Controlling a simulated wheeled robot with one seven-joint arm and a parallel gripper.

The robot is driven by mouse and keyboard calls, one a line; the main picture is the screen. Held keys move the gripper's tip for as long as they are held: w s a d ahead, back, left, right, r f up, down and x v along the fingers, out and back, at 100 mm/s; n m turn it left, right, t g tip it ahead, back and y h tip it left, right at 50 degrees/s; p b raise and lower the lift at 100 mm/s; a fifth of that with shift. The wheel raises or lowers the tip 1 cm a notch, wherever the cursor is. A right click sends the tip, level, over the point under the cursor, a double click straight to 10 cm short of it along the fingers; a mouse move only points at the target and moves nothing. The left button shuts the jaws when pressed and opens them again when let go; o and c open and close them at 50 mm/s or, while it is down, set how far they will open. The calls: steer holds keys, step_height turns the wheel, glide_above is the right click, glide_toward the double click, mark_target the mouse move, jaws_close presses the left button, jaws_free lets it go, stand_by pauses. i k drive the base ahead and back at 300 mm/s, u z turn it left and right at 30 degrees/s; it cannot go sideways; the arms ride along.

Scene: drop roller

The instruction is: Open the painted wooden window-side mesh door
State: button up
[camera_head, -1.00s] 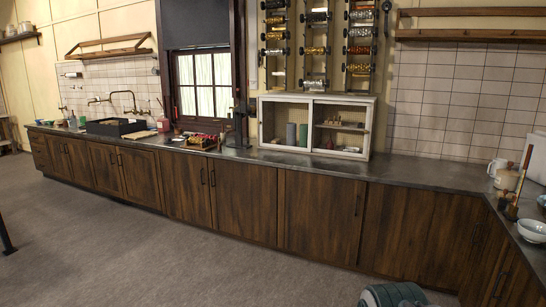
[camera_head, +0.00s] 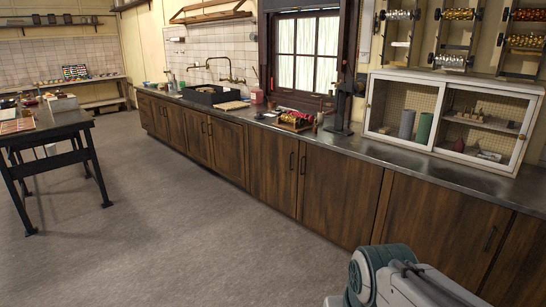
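A white painted wooden cabinet (camera_head: 447,152) stands on the dark counter at the right, just right of the window. It has two framed doors side by side; the left one (camera_head: 407,108) is on the window side. Both doors look closed. Behind the left door I see a grey cylinder and a green cylinder. Behind the right door are small items on a shelf and below it. Part of my own arm, teal and grey, shows at the bottom right. My gripper itself is not in view.
The dark counter (camera_head: 352,142) with wooden cupboards below runs along the wall. A black stand (camera_head: 340,108) and a tray of coloured items (camera_head: 294,120) stand left of the cabinet. A dark table (camera_head: 50,135) is at the left. The grey floor (camera_head: 180,230) between is clear.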

mark_target(442, 84)
steer(key=u, duration=0.25)
steer(key=i, duration=1.9)
steer(key=z, duration=0.25)
steer(key=i, duration=2)
steer(key=z, duration=0.75)
steer(key=i, duration=1.05)
steer(key=z, duration=0.35)
